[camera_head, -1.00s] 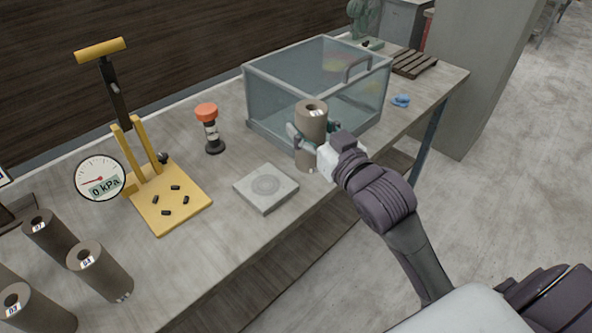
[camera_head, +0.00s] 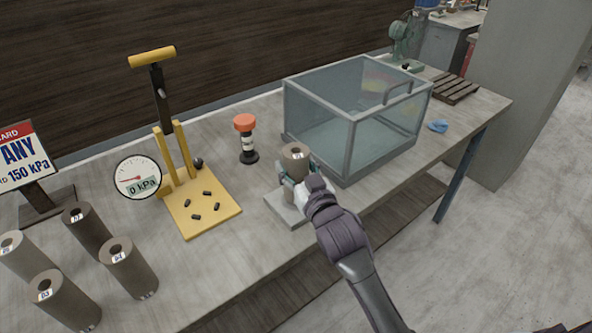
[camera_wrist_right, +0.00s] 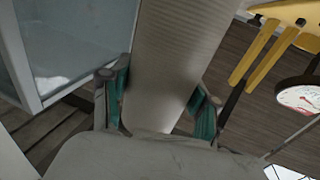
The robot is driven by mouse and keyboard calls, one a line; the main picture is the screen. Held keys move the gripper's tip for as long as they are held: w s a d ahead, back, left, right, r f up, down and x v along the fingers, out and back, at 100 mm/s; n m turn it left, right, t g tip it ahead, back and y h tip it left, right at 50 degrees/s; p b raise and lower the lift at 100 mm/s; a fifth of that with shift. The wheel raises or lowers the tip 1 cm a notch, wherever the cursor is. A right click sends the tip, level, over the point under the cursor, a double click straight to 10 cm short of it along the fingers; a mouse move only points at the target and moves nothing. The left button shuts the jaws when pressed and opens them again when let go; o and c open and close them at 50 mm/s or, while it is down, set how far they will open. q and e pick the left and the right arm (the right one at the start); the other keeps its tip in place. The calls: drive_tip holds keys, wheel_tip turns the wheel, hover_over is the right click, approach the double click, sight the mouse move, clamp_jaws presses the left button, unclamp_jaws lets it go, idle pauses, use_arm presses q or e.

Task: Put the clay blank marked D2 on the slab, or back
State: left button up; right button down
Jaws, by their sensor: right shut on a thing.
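My right gripper (camera_head: 296,178) is shut on a brown clay cylinder (camera_head: 295,158), a blank with a hole in its top and a small white label too small to read surely. The blank is upright over the pale square slab (camera_head: 280,206). Its foot is hidden by my gripper, so I cannot tell whether it touches the slab. In the right wrist view the blank (camera_wrist_right: 172,60) stands between the two green-padded fingers. My left gripper is not in view.
Several other blanks (camera_head: 130,273) stand at the table's left front. A yellow press with a gauge (camera_head: 138,177), an orange-topped tool (camera_head: 246,140) and a sign (camera_head: 15,160) stand behind. A glass box (camera_head: 350,150) stands right of the slab.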

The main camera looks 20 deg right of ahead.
drive_tip(key=shift+f, duration=0.45)
drive_tip(key=shift+f, duration=0.2)
drive_tip(key=shift+c, duration=1.4)
unclamp_jaws()
drive_tip(key=s+d+b, duration=0.1)
drive_tip(key=s, duration=1.1)
